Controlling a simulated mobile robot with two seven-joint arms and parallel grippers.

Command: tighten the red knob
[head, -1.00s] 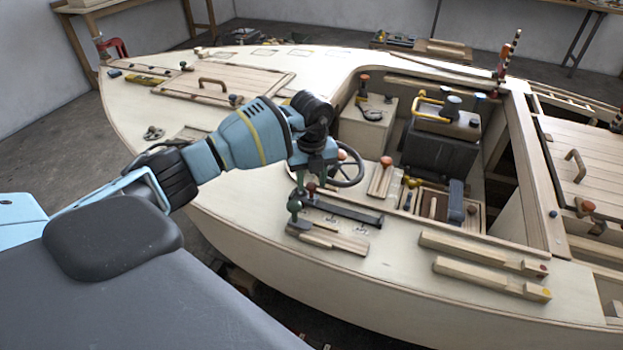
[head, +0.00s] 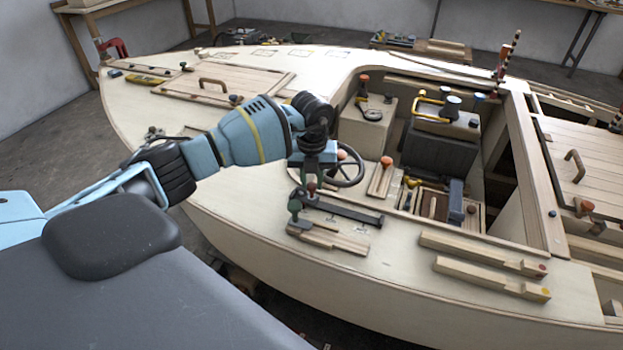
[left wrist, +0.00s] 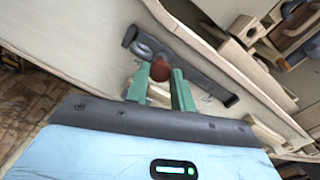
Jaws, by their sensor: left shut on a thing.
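The red knob (head: 311,187) sits on the dark metal bar (head: 350,211) on the pale deck near the hull's near side. In the left wrist view the red knob (left wrist: 159,69) is between the two green fingers of my left gripper (left wrist: 160,76). In the head view my left gripper (head: 311,180) comes down onto the knob from above, shut on it. Its fingers partly hide the knob. My right gripper is in neither view.
A dark steering wheel (head: 349,168) is close behind my gripper. An orange-topped knob (head: 386,161) and wooden strips (head: 470,252) lie to the right.

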